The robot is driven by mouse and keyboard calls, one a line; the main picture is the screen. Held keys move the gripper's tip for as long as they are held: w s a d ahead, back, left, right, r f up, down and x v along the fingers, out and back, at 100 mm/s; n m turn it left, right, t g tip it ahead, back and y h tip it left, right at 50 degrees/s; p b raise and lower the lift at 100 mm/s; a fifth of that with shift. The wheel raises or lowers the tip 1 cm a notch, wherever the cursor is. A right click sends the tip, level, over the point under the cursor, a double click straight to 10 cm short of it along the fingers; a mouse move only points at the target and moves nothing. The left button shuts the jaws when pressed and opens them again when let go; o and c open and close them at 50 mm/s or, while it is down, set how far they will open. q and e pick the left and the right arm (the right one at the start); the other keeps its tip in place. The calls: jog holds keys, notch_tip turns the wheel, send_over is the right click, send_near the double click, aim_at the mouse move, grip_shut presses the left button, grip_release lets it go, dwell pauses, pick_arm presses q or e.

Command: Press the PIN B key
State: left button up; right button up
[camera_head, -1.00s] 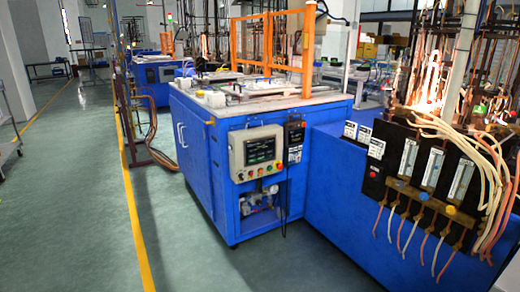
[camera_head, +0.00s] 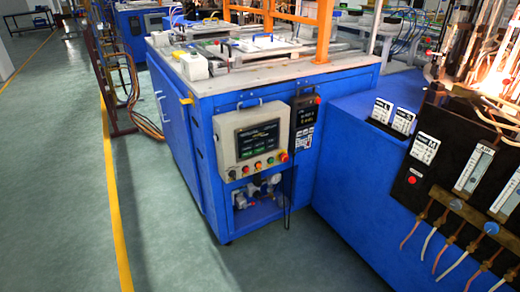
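A beige control box (camera_head: 251,141) hangs on the front of the blue machine cabinet. It has a dark screen (camera_head: 258,143) with small yellow and green markings, and a row of coloured buttons (camera_head: 262,165) below. A black panel (camera_head: 304,123) with small lit text and a white label is mounted to its right. A key marked PIN B cannot be made out at this size. Neither of my grippers is in view.
The blue cabinet (camera_head: 184,136) has a light worktop with fixtures and an orange frame. A lower blue bench (camera_head: 350,160) with flow meters, hoses and a flame stands at right. Green floor (camera_head: 60,160) with a yellow line (camera_head: 112,190) is clear at left.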

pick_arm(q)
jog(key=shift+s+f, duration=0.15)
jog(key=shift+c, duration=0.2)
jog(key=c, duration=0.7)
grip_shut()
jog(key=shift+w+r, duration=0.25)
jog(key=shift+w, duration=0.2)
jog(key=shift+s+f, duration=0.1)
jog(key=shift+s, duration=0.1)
